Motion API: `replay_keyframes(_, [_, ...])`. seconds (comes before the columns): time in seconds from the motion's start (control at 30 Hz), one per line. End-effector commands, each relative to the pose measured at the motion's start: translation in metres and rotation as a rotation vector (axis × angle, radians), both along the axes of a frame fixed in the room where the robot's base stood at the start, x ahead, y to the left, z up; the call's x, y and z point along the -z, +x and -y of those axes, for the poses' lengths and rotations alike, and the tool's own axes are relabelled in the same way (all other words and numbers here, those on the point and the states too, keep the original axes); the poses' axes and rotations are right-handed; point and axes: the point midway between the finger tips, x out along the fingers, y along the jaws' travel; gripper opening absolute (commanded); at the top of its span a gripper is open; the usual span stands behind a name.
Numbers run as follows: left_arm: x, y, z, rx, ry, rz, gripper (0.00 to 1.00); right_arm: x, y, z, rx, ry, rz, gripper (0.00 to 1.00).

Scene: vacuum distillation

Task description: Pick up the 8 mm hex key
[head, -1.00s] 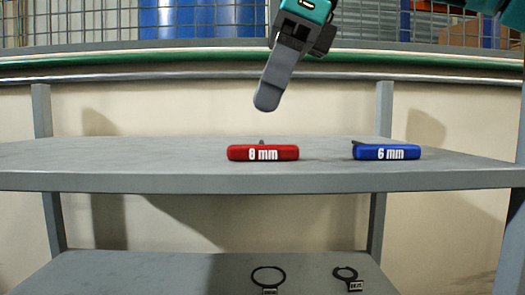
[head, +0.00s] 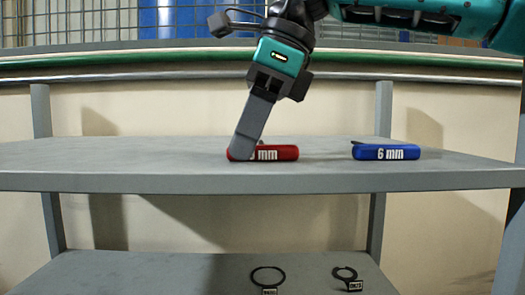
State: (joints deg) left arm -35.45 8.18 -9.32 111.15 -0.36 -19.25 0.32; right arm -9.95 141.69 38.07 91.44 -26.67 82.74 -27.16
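The red hex key handle (head: 279,153) lies on the upper shelf (head: 120,180). Its label reads "mm", with the digit hidden behind a finger. My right gripper (head: 243,150) reaches down from above, its grey finger in front of the left end of the red handle. Only one finger shows clearly, so I cannot tell whether it is open or shut, or whether it touches the handle. A blue handle marked 6 mm (head: 386,152) lies to the right on the same shelf. My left gripper is not in view.
A lower shelf (head: 150,275) holds two black rings with small tags, one ring (head: 268,275) in the middle and one (head: 345,274) further right. Grey posts stand at the shelf sides. The upper shelf is clear left of the red handle.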

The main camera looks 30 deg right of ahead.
Motion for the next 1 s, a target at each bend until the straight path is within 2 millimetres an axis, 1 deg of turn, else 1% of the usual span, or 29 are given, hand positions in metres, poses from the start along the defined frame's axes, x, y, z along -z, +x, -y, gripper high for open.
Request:
replay_keyframes(0.03, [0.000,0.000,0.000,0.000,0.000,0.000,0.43,0.000,0.000,0.000,0.000,0.000,0.000,0.32])
replay_keyframes(0.37, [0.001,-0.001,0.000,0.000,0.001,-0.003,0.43,0.000,0.000,0.000,0.000,0.000,0.000,0.01])
replay_keyframes(0.77, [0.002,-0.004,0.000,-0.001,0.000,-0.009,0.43,-0.003,0.000,0.000,0.000,0.000,0.001,0.00])
replay_keyframes(0.87, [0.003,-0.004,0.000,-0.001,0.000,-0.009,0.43,-0.009,0.000,0.000,0.001,0.000,0.002,0.00])
replay_keyframes(0.97, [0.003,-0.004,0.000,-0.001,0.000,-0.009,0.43,-0.020,0.001,0.000,0.001,-0.001,0.003,0.00])
replay_keyframes(1.0, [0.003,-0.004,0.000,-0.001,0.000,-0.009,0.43,-0.027,0.001,0.000,0.002,-0.001,0.005,0.00])
